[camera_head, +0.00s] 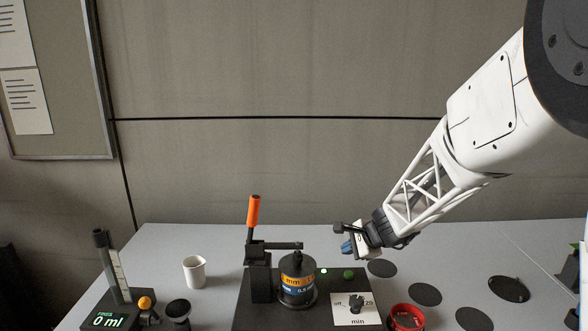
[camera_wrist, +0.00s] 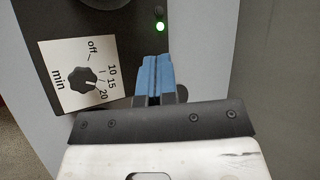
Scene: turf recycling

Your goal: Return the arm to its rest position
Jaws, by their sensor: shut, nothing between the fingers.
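My gripper (camera_head: 348,246) is at the lower end of my white arm, above the table and just right of the black machine. Its blue fingers (camera_wrist: 159,78) are together with nothing between them in the wrist view. The black machine (camera_head: 247,316) has an orange-handled lever (camera_head: 254,211) standing upright, a black cylinder (camera_head: 297,277) with orange and blue bands, and a timer dial (camera_head: 356,303) marked in minutes. The dial also shows in the wrist view (camera_wrist: 84,82). A green light (camera_wrist: 160,26) is lit on the panel near my fingers.
A white cup (camera_head: 194,272) stands left of the machine. A black stand (camera_head: 117,270) with a display reading 0 ml is at the far left. A red-rimmed container (camera_head: 406,317) is at the front right. Several flat black discs (camera_head: 425,294) lie on the table's right side. The air above the table is clear.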

